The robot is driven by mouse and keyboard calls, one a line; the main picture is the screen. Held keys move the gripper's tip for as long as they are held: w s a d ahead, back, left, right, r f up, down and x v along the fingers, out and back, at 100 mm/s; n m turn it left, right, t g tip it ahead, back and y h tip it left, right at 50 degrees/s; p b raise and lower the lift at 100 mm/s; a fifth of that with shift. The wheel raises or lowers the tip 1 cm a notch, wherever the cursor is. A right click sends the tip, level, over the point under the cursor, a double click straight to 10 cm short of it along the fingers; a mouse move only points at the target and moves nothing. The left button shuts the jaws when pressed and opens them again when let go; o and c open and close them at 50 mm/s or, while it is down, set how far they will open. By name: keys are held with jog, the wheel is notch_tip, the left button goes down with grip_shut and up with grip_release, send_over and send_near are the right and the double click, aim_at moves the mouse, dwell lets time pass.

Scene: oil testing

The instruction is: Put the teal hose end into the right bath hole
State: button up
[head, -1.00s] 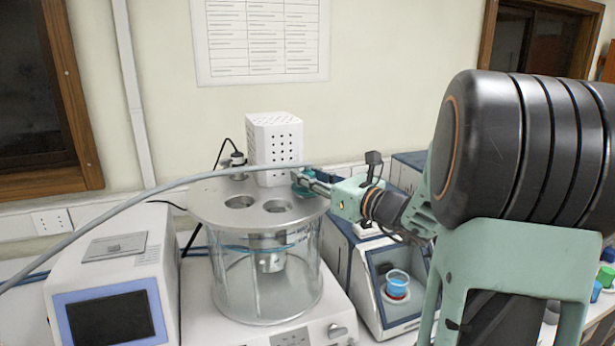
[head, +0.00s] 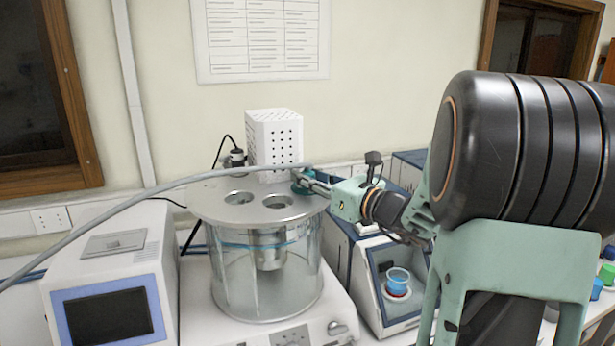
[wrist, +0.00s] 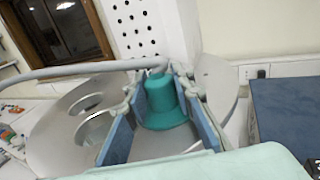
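The teal hose end (head: 301,188) is a bell-shaped piece on a grey hose (head: 140,200). My gripper (head: 308,181) is shut on it, above the right rear edge of the bath's round metal lid (head: 208,205). In the wrist view the teal hose end (wrist: 163,108) sits between the two fingers of my gripper (wrist: 160,80), wide end towards the camera. The right bath hole (head: 277,202) is open, to the left of and nearer than the hose end. The left bath hole (head: 239,198) is also open. Any gap between hose end and lid is unclear.
A white perforated box (head: 274,142) stands on the back of the lid, close to my gripper. The hose arcs left above the lid. A white instrument (head: 105,270) stands left, and a blue-and-white one with a blue cup (head: 398,281) stands right.

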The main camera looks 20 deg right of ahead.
jog(key=shift+o, duration=0.5)
jog(key=shift+s+d, duration=0.25)
jog(key=shift+s, duration=0.25)
jog(key=v, duration=1)
dwell(0.3)
